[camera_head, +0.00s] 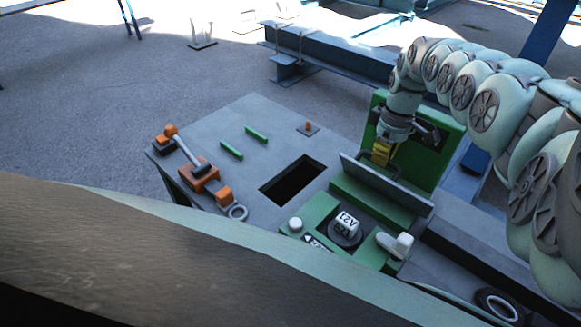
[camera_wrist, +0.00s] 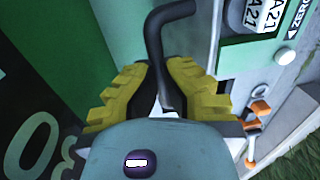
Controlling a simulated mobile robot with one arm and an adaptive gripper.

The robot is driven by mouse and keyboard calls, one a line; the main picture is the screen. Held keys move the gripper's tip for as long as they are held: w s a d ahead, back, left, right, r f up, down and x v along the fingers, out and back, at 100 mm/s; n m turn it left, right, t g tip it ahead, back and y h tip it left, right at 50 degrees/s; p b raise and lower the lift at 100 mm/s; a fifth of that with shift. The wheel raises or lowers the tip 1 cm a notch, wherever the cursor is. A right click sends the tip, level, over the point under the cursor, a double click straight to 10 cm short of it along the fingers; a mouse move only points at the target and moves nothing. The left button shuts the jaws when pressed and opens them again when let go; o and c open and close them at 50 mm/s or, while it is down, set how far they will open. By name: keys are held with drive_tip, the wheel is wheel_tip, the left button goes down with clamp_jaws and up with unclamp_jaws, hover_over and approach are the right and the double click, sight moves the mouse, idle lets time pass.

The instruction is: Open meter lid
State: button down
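The green meter box (camera_head: 318,222) stands at the right of the grey table in the head view. Its lid (camera_head: 387,184) is a long grey panel that stands tilted up between the dial and a tall green back panel. The lid's dark bent handle (camera_wrist: 155,30) runs down between my yellow fingers in the wrist view. My gripper (camera_wrist: 159,68) appears shut on the handle, with a finger on each side of it. In the head view my gripper (camera_head: 383,152) is just behind the lid's upper edge. Part of the handle is hidden by the fingers.
A white dial marked A21 (camera_head: 346,222), a white button (camera_head: 295,223) and a white knob (camera_head: 396,243) are in front of the lid. A rectangular opening (camera_head: 293,181) lies left of the box. Orange tools (camera_head: 196,172) lie at the table's left.

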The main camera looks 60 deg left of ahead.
drive_tip(key=c, duration=1.4)
unclamp_jaws()
drive_tip(key=shift+s+d+f, duration=0.1)
drive_tip(key=shift+s+f, duration=0.15)
drive_tip(key=shift+s, duration=0.05)
drive_tip(key=o, duration=0.4)
drive_tip(key=shift+w+r, duration=0.1)
drive_tip(key=shift+w, duration=0.05)
drive_tip(key=shift+r, duration=0.15)
wheel_tip(320, 180, up, 12)
drive_tip(key=w, duration=0.1)
drive_tip(key=shift+w+a, duration=0.15)
drive_tip(key=shift+a, duration=0.05)
